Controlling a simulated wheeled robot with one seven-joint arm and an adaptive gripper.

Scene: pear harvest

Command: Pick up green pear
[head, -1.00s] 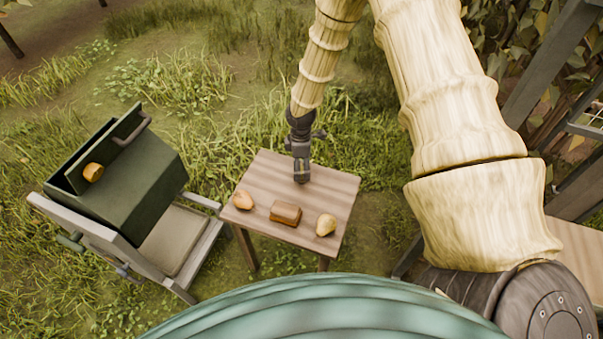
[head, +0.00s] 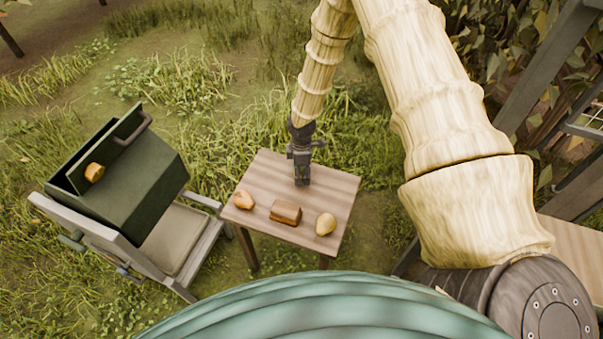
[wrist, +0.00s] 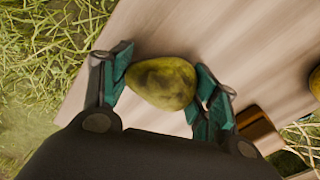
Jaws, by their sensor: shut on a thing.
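A green pear (wrist: 162,82) with brownish patches lies between the two teal-padded fingers of my gripper (wrist: 160,92) in the wrist view. The fingers touch it on both sides, and my gripper is shut on it. In the head view my gripper (head: 302,180) points down at the far part of the small wooden table (head: 275,175). The pear is hidden behind the gripper there. I cannot tell whether the pear still touches the tabletop.
On the table's near side lie an orange-tan pear (head: 244,200), a brown block (head: 286,212) and a yellowish pear (head: 325,224). A dark green box (head: 140,190) with an orange-brown fruit (head: 94,172) at its top stands tilted on a chair (head: 180,240) to the left.

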